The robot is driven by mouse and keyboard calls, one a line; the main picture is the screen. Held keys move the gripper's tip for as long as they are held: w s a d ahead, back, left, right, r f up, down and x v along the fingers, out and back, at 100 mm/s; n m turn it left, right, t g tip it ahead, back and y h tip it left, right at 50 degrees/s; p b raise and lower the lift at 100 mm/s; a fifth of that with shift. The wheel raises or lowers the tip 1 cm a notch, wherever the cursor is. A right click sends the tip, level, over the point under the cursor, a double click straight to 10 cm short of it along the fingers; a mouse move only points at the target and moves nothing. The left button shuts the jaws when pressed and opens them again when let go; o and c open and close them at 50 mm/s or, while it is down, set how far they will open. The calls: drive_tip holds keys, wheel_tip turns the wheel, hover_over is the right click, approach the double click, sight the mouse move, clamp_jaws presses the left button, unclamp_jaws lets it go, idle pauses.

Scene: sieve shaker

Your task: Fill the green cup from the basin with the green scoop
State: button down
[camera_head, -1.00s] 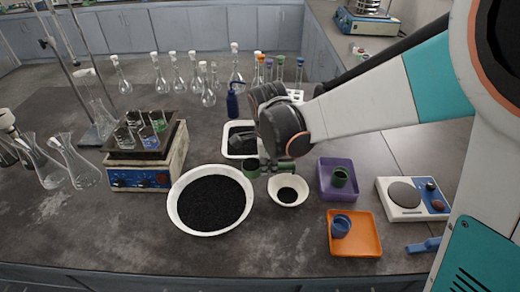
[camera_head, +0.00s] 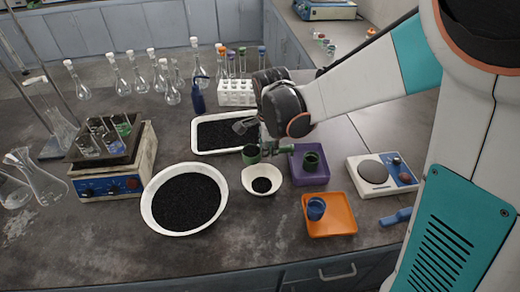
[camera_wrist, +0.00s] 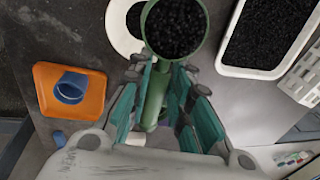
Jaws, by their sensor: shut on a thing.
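My gripper (camera_wrist: 156,85) is shut on the handle of the green scoop (camera_wrist: 148,28). The scoop is full of black granules in the wrist view. In the head view the scoop (camera_head: 251,154) is held above the table, behind the small white bowl, with my gripper (camera_head: 271,149) to its right. The green cup (camera_head: 311,161) stands on a purple tray (camera_head: 297,178), to the right of the scoop; its inside looks dark. The basin (camera_head: 150,212) is a large round white bowl of black granules at front left.
The small white bowl (camera_head: 252,173) holds some black granules. A white rectangular tray (camera_head: 196,142) of granules lies behind the scoop. An orange tray (camera_head: 345,222) with a blue cup (camera_head: 316,208) is in front of the purple tray. A scale (camera_head: 372,172) stands at right.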

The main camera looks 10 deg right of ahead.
drive_tip(key=shift+w+d, duration=1.35)
drive_tip(key=shift+d, duration=5.05)
drive_tip(key=shift+w+d, duration=1.35)
drive_tip(key=shift+d, duration=5.05)
drive_tip(key=a+n+t+h+b, duration=0.2)
drive_tip(key=a+h+b, duration=0.7)
drive_tip(key=h, duration=1.2)
drive_tip(key=shift+a+f+n+b, duration=0.2)
drive_tip(key=shift+a+n+b, duration=0.2)
drive_tip(key=shift+a, duration=0.5)
